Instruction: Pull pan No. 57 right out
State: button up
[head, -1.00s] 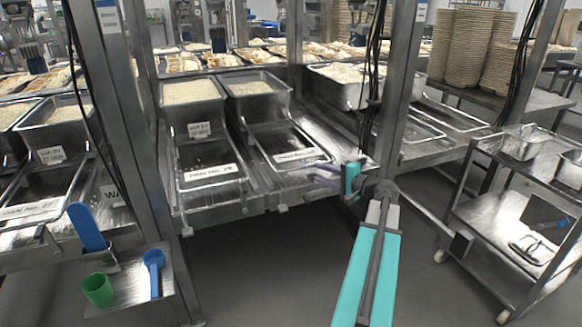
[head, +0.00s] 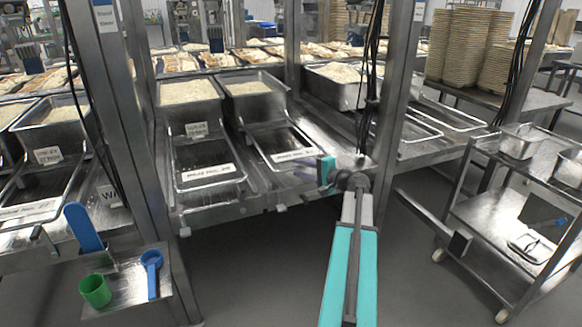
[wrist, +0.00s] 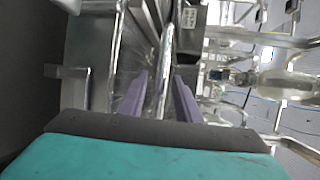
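Two rice pans stand side by side in front of me, a left one (head: 190,113) and a right one (head: 262,106), with rice in them. Each has a metal rail frame in front with a white label, left (head: 208,173) and right (head: 294,155). The numbers are too blurred to tell which is No. 57. My gripper (head: 309,168) is at the front right corner of the right frame. In the wrist view its purple fingers (wrist: 160,82) are apart, on either side of a thin metal bar (wrist: 166,60); they do not visibly clamp it.
A metal post (head: 397,75) stands behind and right of my gripper. A steel cart (head: 470,220) with small pans is at the right. A small shelf at the left holds a green cup (head: 96,290) and a blue scoop (head: 151,262). The floor in front is clear.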

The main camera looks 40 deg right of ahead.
jog(key=shift+w+f, duration=0.25)
jog(key=shift+w, duration=1)
jog(key=shift+w+f, duration=0.2)
jog(key=shift+w, duration=1)
